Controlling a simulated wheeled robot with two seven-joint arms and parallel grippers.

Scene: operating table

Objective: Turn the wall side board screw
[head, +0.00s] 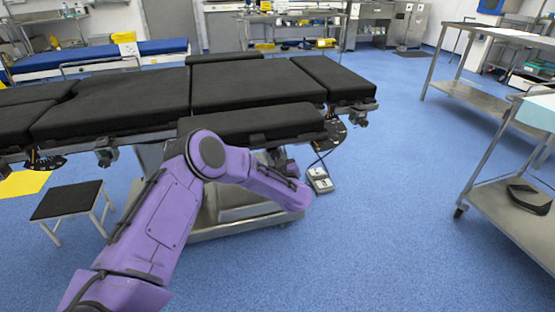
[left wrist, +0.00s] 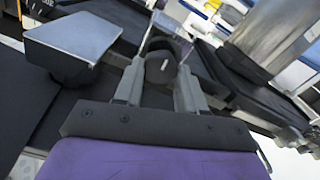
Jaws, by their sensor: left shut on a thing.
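The operating table (head: 257,85) has black padded sections and stands in front of me in the head view. My left arm reaches under its near side section, where the gripper is mostly hidden by the arm and table. In the left wrist view, my left gripper (left wrist: 161,72) has its two grey fingers on either side of a dark rounded knob (left wrist: 161,66) with a short white mark, apparently the board screw. The gripper is shut on this knob. My right gripper is not in view.
A black-topped step stool (head: 66,200) stands at left. A foot pedal (head: 320,181) with a cable lies on the floor beside the table base. A steel trolley (head: 490,200) stands at right. Blue floor between them is clear.

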